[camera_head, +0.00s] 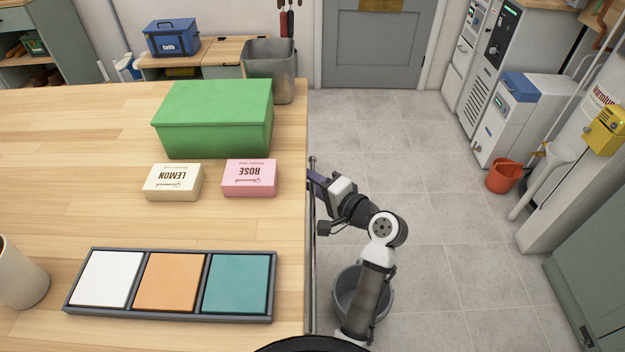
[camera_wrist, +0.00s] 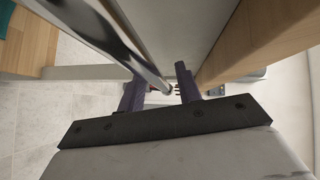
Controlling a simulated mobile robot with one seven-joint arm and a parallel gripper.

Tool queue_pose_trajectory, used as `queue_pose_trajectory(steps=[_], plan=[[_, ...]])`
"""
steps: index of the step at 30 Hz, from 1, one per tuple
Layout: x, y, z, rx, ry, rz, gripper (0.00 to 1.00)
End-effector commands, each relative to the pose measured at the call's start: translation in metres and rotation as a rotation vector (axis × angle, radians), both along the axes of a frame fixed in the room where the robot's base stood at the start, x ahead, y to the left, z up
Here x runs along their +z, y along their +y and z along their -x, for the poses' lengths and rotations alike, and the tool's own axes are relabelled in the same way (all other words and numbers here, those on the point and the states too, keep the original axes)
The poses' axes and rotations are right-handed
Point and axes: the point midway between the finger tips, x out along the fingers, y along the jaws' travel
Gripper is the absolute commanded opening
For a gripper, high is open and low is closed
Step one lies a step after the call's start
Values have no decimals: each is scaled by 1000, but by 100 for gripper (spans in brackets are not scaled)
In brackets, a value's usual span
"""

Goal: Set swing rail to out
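The swing rail (camera_head: 314,225) is a thin metal bar running along the right edge of the wooden table, seemingly folded close against its side. My gripper (camera_head: 312,180) is beside the table edge, at the far part of the rail. In the wrist view the chrome rail (camera_wrist: 112,38) runs from the upper left down toward the space between the purple fingers of my gripper (camera_wrist: 160,78). The fingers are apart. I cannot tell whether either finger touches the rail. The gripper's fingertips are mostly hidden in the head view.
The wooden table (camera_head: 60,215) holds a green box (camera_head: 215,125), two soap boxes (camera_head: 172,182) (camera_head: 249,178) and a tray (camera_head: 170,316) of coloured squares. A grey bucket (camera_head: 345,290) stands on the floor under my arm. Tiled floor right of the table is mostly free.

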Motion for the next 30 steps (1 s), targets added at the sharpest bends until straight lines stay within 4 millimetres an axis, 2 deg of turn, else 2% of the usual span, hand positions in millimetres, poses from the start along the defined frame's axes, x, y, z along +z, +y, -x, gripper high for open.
queue_pose_trajectory(steps=[9, 17, 30], plan=[[-1, 2, -2, 1, 0, 0, 34], [-1, 2, -2, 1, 0, 0, 0], [0, -4, -1, -17, 1, 0, 0]])
